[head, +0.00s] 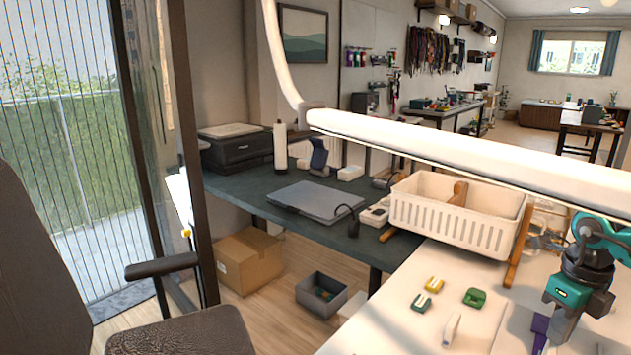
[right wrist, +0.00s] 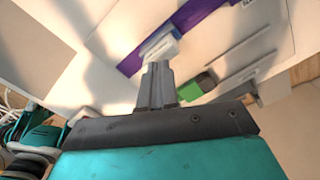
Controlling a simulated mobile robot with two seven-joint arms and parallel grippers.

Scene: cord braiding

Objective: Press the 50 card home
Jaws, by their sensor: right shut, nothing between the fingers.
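My right gripper (head: 556,340) hangs over the right part of the white table in the head view, pointing down. In the right wrist view its fingers (right wrist: 158,72) are shut, with nothing between them. Their tips are at a small pale blue-white piece (right wrist: 160,47), touching or almost touching it. That piece sits at a purple strip (right wrist: 200,14), part of which also shows beside my gripper in the head view (head: 540,324). I cannot read a 50 on any piece, so I cannot tell which one is the 50 card. My left gripper is not in view.
A green block (right wrist: 192,91) is close to my fingers in the wrist view.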

